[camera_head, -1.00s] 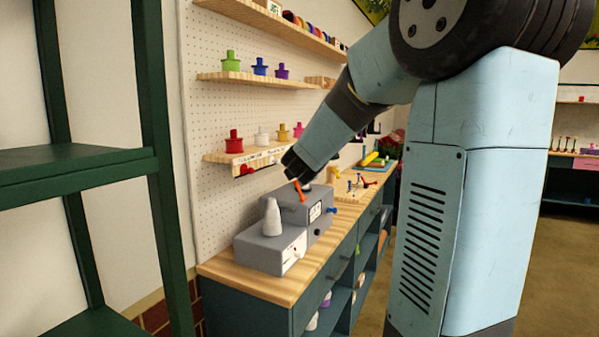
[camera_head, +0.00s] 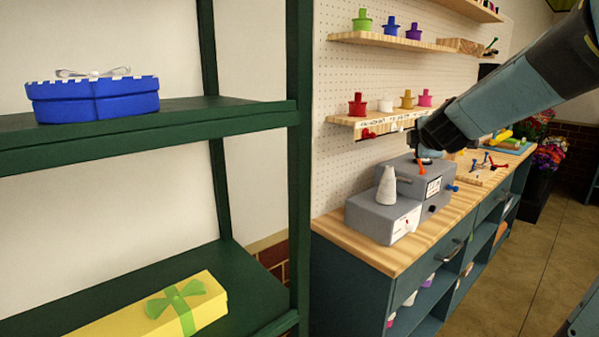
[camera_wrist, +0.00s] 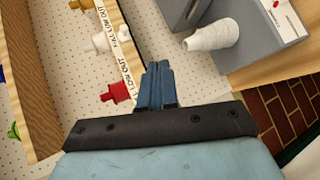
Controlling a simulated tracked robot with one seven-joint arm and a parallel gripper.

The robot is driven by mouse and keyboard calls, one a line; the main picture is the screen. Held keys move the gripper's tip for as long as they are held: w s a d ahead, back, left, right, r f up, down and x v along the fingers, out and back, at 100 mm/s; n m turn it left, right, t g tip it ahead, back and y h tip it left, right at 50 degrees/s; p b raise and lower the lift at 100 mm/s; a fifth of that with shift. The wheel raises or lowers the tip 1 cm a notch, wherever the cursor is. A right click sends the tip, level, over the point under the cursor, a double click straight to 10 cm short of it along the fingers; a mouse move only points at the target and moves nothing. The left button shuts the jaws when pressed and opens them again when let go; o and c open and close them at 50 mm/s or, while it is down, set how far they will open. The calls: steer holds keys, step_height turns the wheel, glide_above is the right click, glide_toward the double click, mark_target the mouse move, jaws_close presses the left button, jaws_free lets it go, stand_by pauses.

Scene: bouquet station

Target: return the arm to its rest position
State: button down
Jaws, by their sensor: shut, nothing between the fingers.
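My gripper (camera_wrist: 158,66) shows in the wrist view with its two blue fingers together and nothing between them. In the head view, my arm reaches in from the upper right. The dark end of my gripper (camera_head: 420,148) is over the grey machine (camera_head: 378,220) on the bench, just below the pegboard shelf (camera_head: 362,121). Its fingers are too small there to make out. In the wrist view, the fingers point between the shelf edge and a white cone (camera_wrist: 212,36) on the machine. The cone also shows in the head view (camera_head: 387,187).
A dark green rack (camera_head: 299,150) stands at left, holding a blue box (camera_head: 95,102) and a yellow box with a green bow (camera_head: 150,312). A red fitting (camera_head: 357,105) and others stand on the pegboard shelf. Free floor (camera_head: 520,265) lies right of the wooden bench (camera_head: 375,258).

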steer(key=s+a+f+m+g+y, duration=0.15)
steer(key=s+a+m, duration=0.25)
steer(key=s, duration=0.4)
steer(key=s+a+m+g+y, duration=0.2)
steer(key=s+a+m+y, duration=0.15)
steer(key=s, duration=0.35)
steer(key=s+f+m+g+h, duration=0.1)
steer(key=s+m, duration=0.3)
steer(key=s, duration=0.4)
steer(key=s+a+f+m+g+h, duration=0.1)
steer(key=s+f+m+g+h, duration=0.1)
steer(key=s+m, duration=0.3)
steer(key=shift+s+f+g, duration=0.55)
steer(key=shift+s+f, duration=0.3)
steer(key=shift+s, duration=1.15)
steer(key=shift+m, duration=0.25)
